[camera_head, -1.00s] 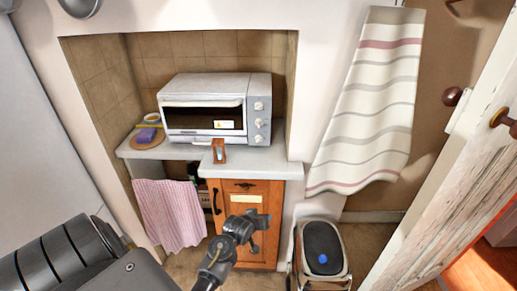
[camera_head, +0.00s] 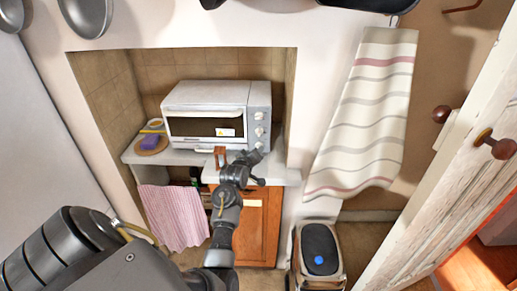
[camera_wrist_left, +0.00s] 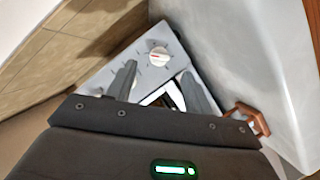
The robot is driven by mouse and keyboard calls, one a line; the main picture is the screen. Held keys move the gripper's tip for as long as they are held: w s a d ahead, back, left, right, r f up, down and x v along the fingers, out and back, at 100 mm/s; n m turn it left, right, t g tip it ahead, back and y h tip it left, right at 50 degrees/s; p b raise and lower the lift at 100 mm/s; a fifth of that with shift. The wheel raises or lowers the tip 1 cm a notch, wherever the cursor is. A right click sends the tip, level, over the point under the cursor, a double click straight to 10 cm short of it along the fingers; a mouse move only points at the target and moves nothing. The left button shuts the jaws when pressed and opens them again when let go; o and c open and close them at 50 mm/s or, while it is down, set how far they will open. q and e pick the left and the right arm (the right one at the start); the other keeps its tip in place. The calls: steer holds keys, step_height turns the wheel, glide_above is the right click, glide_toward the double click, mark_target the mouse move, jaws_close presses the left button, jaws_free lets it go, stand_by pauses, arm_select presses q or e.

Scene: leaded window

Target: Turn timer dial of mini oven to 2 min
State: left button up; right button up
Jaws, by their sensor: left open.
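The white mini oven (camera_head: 205,110) stands on the counter in the alcove. Its front control panel at the right carries a column of pale dials, with the upper dial (camera_head: 259,116) and the middle dial (camera_head: 259,131) clear in the head view. My left gripper (camera_head: 256,155) is at the lower end of this panel, close to the lowest dial, which it partly covers. In the left wrist view, my left gripper (camera_wrist_left: 163,86) has its fingers apart before the grey panel. One dial (camera_wrist_left: 158,55) with a red mark shows beyond the fingertips. Contact cannot be told. My right gripper is out of view.
A small wooden holder (camera_head: 220,157) stands on the counter's front edge (camera_head: 198,158), close to my left gripper. A board with a purple sponge (camera_head: 150,143) lies left of the oven. A pink cloth (camera_head: 174,215) hangs below. Alcove walls enclose the oven.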

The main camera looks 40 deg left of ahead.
arm_select(q)
steer(key=x, duration=0.6)
steer(key=shift+w+a+f+p, duration=0.15)
steer(key=shift+w+p, duration=0.1)
steer(key=shift+p, duration=0.15)
steer(key=c, duration=0.9)
steer(key=shift+r+p, duration=0.25)
steer(key=shift+p, duration=0.15)
steer(key=shift+c, duration=0.4)
steer(key=shift+m, duration=0.4)
steer(key=shift+f, duration=0.2)
steer(key=o, duration=1)
